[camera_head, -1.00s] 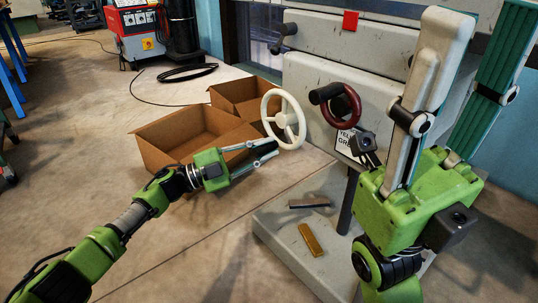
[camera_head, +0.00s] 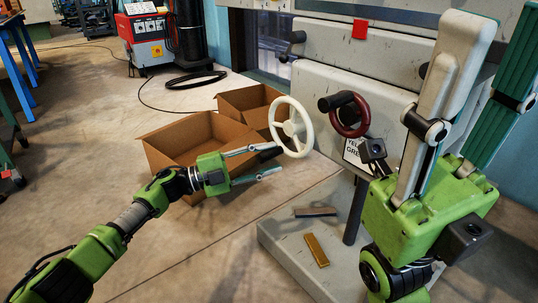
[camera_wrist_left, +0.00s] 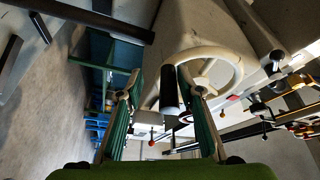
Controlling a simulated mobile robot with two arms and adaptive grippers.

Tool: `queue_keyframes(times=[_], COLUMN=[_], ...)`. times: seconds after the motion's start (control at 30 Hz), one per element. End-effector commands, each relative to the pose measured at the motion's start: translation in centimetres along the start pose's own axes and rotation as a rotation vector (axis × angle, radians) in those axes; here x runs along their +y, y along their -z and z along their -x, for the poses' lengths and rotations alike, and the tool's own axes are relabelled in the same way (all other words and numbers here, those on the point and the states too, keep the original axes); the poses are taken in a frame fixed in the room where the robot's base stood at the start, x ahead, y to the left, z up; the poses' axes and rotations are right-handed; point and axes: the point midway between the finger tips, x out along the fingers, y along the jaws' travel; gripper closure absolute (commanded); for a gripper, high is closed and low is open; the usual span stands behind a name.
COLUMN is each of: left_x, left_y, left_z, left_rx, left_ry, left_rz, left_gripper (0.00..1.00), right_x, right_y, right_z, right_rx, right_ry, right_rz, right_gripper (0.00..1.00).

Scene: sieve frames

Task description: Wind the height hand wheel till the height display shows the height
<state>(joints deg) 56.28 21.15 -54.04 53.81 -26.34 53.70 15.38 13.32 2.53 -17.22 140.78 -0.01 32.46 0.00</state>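A white hand wheel (camera_head: 308,131) stands out from the grey machine; it also shows in the left wrist view (camera_wrist_left: 238,68). Its dark handle (camera_wrist_left: 169,92) lies between the fingers of my left gripper (camera_head: 272,159), which are spread with gaps beside the handle. A dark red hand wheel (camera_head: 366,122) with a black handle (camera_head: 337,101) is to the right. My right gripper (camera_head: 495,50) is large in the foreground, fingers up, apart and empty. I cannot make out a height display or which wheel sets height.
The grey machine (camera_head: 325,85) carries a red square (camera_head: 360,30) and a partly hidden printed sign (camera_head: 352,152). A dark bar (camera_head: 315,212) and a brass-coloured bar (camera_head: 317,249) lie on its base (camera_head: 280,242). Two open cardboard boxes (camera_head: 165,157) (camera_head: 232,101) stand behind my left gripper.

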Motion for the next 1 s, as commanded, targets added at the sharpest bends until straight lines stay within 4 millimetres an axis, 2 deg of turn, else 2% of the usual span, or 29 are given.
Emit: queue_keyframes(times=[0.23, 0.37, 0.47, 0.8, 1.0], left_x=[-0.6, -0.7, -0.6, -0.5, -0.5], left_y=[0.4, 0.4, 0.4, 0.2, 0.2], left_z=[-0.3, 0.2, 1.5, 8.6, 11.2], left_rx=[0.01, 0.01, 0.009, 0.005, 0.006], left_ry=[0.008, 0.009, 0.009, 0.008, 0.008], left_rz=[-0.005, -0.005, -0.005, -0.005, -0.004], left_gripper=[0.66, 0.66, 0.66, 0.66, 0.66], right_x=[0.0, 0.0, 0.0, 0.0, 0.0], right_y=[0.1, 0.1, 0.0, -0.1, -0.1], right_z=[-0.1, -0.1, -0.1, 0.0, 0.0], right_rx=[0.003, 0.004, 0.002, -0.001, -0.001], right_ry=[0.0, 0.001, 0.001, 0.0, 0.0], right_rz=[0.001, 0.002, 0.001, 0.001, 0.001], right_gripper=[0.6, 0.6, 0.6, 0.6, 0.6])
